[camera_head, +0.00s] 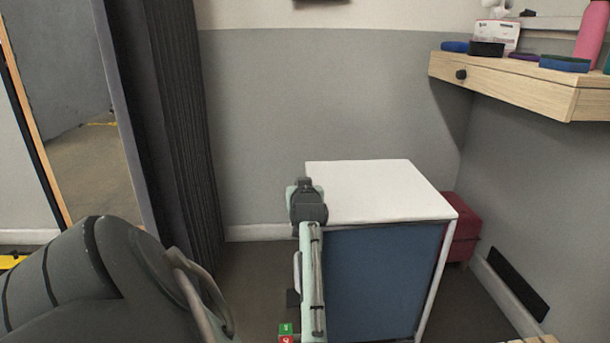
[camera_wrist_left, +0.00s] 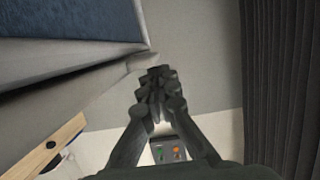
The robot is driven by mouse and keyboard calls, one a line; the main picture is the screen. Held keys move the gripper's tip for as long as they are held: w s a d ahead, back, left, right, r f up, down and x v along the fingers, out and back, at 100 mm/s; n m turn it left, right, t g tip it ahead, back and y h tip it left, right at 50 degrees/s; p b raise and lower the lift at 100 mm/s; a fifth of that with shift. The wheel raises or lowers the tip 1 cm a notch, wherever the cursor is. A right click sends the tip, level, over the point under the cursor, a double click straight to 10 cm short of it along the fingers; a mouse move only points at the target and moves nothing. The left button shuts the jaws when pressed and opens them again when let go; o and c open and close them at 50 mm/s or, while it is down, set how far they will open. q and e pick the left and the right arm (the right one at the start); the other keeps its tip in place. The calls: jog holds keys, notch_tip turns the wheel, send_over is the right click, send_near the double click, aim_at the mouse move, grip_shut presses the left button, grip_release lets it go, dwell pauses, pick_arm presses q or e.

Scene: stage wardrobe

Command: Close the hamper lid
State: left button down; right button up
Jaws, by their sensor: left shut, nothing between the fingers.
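The hamper is a box with a blue front panel (camera_head: 382,282) and a white top lid (camera_head: 375,188). In the head view the lid lies flat across the top; I cannot tell whether a small gap is left under it. My left gripper (camera_head: 307,204) is by the lid's left edge; its fingertips are hard to make out there, and I cannot tell if it touches. In the left wrist view the gripper (camera_wrist_left: 157,78) is shut and empty, its fingers close to a pale edge beside a blue surface (camera_wrist_left: 65,25). My right gripper is not in view.
A wooden wall shelf (camera_head: 515,85) with several small items and a pink bottle (camera_head: 590,35) is at the upper right. A dark red stool (camera_head: 464,228) stands behind the hamper's right side. A dark curtain (camera_head: 175,120) and a mirror (camera_head: 75,110) are at the left.

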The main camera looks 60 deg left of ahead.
pick_arm(q)
jog(key=shift+f, duration=0.7)
jog(key=shift+d+f, duration=0.1)
jog(key=shift+f, duration=0.05)
notch_tip(320, 180, up, 11)
dwell(0.4)
